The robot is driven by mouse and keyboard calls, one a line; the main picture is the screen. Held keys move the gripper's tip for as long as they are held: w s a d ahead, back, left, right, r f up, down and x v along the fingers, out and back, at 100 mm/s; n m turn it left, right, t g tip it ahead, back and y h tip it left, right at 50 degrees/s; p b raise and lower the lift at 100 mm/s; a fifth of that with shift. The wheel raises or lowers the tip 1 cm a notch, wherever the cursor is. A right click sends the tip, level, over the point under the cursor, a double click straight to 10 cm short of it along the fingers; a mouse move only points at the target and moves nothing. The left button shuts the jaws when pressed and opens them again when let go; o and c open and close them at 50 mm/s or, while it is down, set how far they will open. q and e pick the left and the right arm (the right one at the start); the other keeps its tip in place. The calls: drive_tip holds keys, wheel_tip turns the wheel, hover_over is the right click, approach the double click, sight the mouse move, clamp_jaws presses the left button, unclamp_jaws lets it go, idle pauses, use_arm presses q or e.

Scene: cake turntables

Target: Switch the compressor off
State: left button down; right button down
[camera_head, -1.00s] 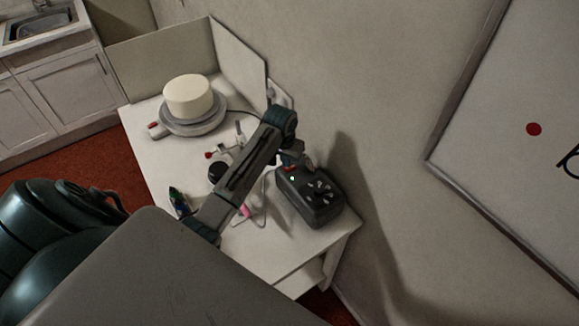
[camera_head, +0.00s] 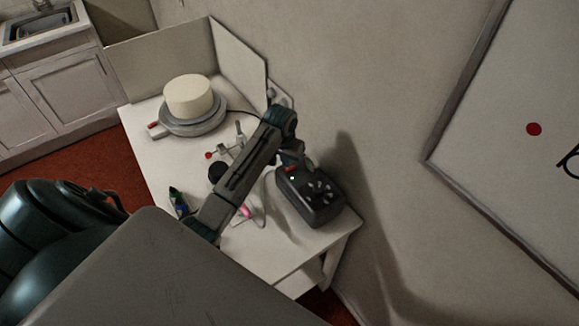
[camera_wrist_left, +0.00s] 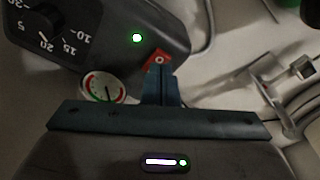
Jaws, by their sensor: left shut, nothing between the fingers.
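The compressor (camera_head: 322,207) is a dark grey box on the white table, near its right corner. In the left wrist view the compressor (camera_wrist_left: 100,25) shows a black numbered dial, a lit green lamp (camera_wrist_left: 136,38) and a red switch (camera_wrist_left: 157,57) marked with a white O. A round gauge (camera_wrist_left: 101,87) sits beside the switch. My left gripper (camera_wrist_left: 161,74) is shut and empty, its tips right at the red switch; I cannot tell whether they touch. In the head view my left gripper (camera_head: 291,158) is over the compressor's back left end. My right gripper is not in view.
A white cake (camera_head: 188,97) stands on a turntable (camera_head: 193,126) at the table's back left. An airbrush stand (camera_head: 240,136) and a small dark bottle (camera_head: 178,200) are left of my arm. White panels and the wall bound the back and right.

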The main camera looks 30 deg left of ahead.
sight(286, 169)
use_arm(q)
drive_tip(key=shift+f, duration=0.9)
idle(0.8)
drive_tip(key=shift+r, duration=0.1)
drive_tip(key=shift+r+p, duration=0.5)
drive_tip(key=shift+r, duration=2.95)
drive_tip(key=shift+f, duration=0.1)
